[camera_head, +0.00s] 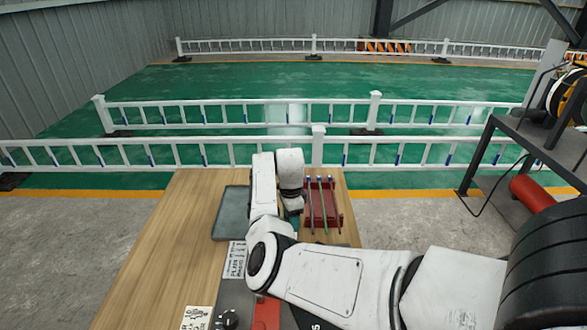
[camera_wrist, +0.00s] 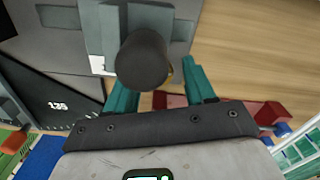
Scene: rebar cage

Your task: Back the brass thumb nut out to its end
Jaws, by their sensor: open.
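In the wrist view, my gripper (camera_wrist: 157,76) is open, with one teal finger on each side of the lower part of a dark round cylinder (camera_wrist: 142,58). The cylinder's end faces the camera, and a gap shows between it and the right finger. A small brass-coloured edge (camera_wrist: 170,70), perhaps the thumb nut, shows behind the cylinder's right side; the rest is hidden. Grey blocks (camera_wrist: 96,28) stand behind the cylinder. In the head view, my arm hides the nut and most of my gripper; only a bit of teal shows over the table.
The wooden table (camera_head: 172,235) carries a grey tray (camera_head: 231,212), a red rack (camera_head: 322,205) with several rods, and printed sheets (camera_head: 235,262). The red rack is close to my gripper. White railings (camera_head: 240,153) stand beyond the table. A dark metal stand (camera_head: 500,125) is at right.

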